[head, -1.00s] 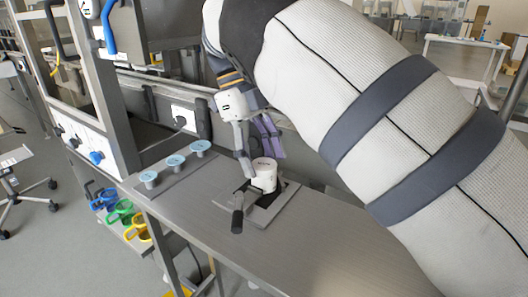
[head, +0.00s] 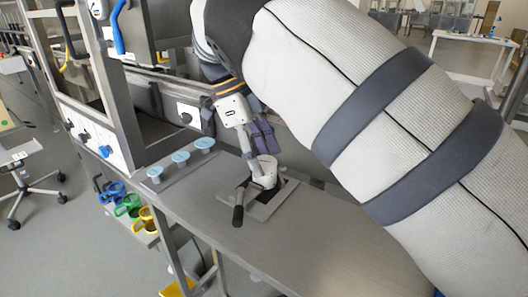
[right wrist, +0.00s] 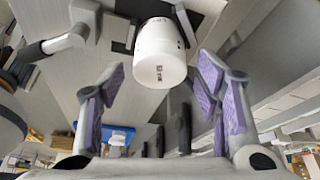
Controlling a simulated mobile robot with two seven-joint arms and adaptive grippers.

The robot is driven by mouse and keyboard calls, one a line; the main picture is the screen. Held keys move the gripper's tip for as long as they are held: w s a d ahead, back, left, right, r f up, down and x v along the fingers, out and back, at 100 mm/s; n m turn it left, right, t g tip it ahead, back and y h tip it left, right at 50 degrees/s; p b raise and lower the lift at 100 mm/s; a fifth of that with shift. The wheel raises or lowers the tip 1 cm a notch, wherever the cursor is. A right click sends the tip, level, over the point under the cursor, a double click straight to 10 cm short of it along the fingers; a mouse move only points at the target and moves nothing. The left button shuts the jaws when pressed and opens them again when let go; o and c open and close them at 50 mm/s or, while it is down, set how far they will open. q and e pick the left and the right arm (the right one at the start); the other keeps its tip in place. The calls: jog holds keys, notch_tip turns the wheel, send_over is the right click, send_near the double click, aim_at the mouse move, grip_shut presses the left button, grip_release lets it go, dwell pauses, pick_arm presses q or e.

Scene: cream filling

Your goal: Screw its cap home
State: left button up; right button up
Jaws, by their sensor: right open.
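A white jar (head: 264,172) stands in a clamp fixture (head: 262,204) on the steel bench. The jar also shows in the right wrist view (right wrist: 160,55), with dark print on its side and a plain white end facing the camera. I cannot tell a separate cap from the jar body. My right gripper (head: 262,155) is open at the jar, its purple-padded fingers spread. In the right wrist view the gripper (right wrist: 160,90) has the jar ahead of and between its fingers, with gaps visible. One finger hides part of the jar in the head view. My left gripper is out of view.
The fixture has a black handle (head: 238,215) in front of the jar. The front bench surface is clear.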

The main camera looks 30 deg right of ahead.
jog(key=shift+r+n+t+h+p, duration=0.2)
jog(key=shift+n+t+h+p, duration=0.15)
jog(key=shift+n, duration=0.75)
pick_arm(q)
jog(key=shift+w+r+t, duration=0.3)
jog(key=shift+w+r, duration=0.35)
pick_arm(e)
jog(key=shift+f, duration=0.15)
